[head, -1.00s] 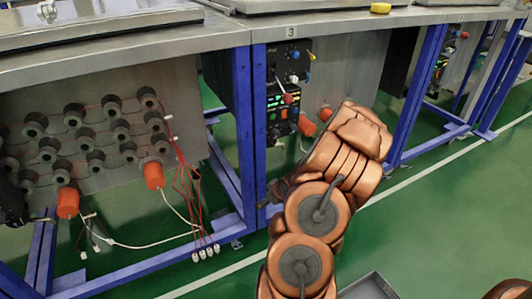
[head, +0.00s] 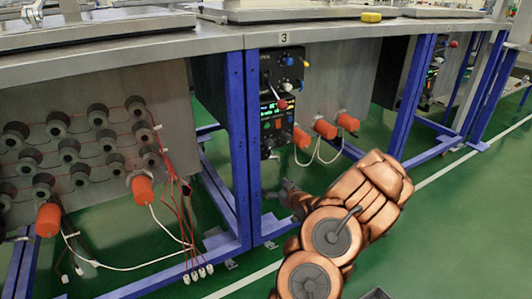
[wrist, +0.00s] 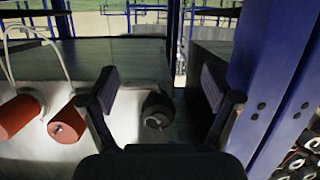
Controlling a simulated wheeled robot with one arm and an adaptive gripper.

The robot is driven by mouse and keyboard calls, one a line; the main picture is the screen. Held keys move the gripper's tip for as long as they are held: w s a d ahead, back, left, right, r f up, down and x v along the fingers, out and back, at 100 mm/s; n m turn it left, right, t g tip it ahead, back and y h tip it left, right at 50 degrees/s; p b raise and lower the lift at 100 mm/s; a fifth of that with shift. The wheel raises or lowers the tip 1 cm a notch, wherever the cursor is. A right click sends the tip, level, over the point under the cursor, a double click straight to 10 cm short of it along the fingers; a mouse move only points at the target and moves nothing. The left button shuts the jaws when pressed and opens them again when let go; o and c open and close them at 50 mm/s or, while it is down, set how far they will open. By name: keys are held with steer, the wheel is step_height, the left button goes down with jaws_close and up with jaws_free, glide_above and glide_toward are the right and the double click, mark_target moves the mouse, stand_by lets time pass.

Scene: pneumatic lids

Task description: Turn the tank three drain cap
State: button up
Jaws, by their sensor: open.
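My gripper (wrist: 161,84) is open and empty in the wrist view, with its two dark fingers spread wide. A dark round cap (wrist: 157,108), which looks like the drain cap, shows between the fingers, beyond them and apart from them, against a grey panel. In the head view my gripper (head: 284,190) is small and points toward the bay marked 3, below the black control box (head: 279,90). A dark knob-like part (head: 267,152) shows at the foot of that box; I cannot tell whether it is the same cap.
Orange cylinders with white hoses (head: 325,128) stand right of the control box; two orange cylinders (wrist: 68,122) show at left in the wrist view. A blue post (head: 245,140) stands close left of my gripper. Black fittings with red wires (head: 98,115) fill the left bay. Green floor lies open at right.

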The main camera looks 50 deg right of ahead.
mark_target(265, 156)
steer(key=r+t, duration=0.1)
steer(key=r, duration=0.2)
steer(key=w+r+m+t, duration=0.1)
steer(key=r, duration=0.2)
steer(key=r+h+p, duration=0.1)
steer(key=r, duration=0.2)
steer(key=shift+w+d+r+m+t, duration=0.3)
steer(key=shift+w+t, duration=0.1)
steer(key=shift+b+x, duration=1.35)
steer(key=shift+x, duration=2.5)
steer(key=shift+r, duration=0.1)
steer(key=c, duration=1.1)
steer(key=shift+c, duration=0.2)
